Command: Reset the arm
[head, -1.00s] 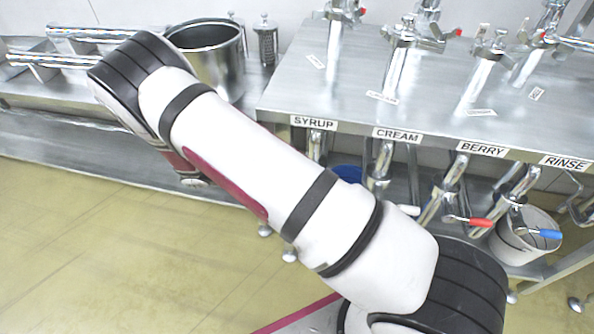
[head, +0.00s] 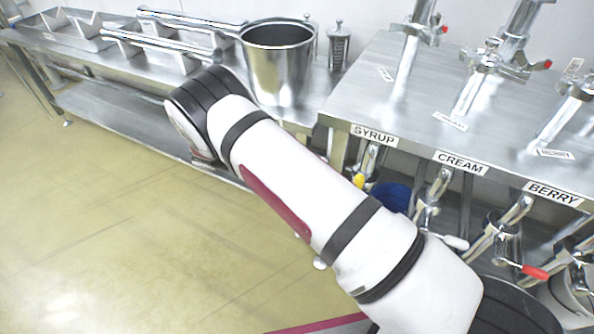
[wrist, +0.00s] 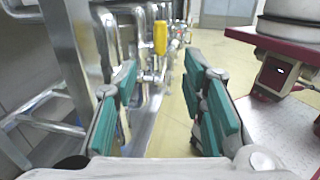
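My gripper (wrist: 160,92) shows in the wrist view with its two green-padded fingers spread wide apart. Nothing is between the fingers; floor and piping show beyond them. In the head view my white arm stretches from the lower right to the upper left. The gripper itself is hidden there.
A steel counter labelled SYRUP, CREAM and BERRY (head: 459,162) carries several taps at the right. A steel pot (head: 279,75) and a metal canister (head: 339,50) stand on the back bench (head: 110,65). A yellow-handled valve (wrist: 160,38) lies beyond the fingers. Floor at the left (head: 110,210) is clear.

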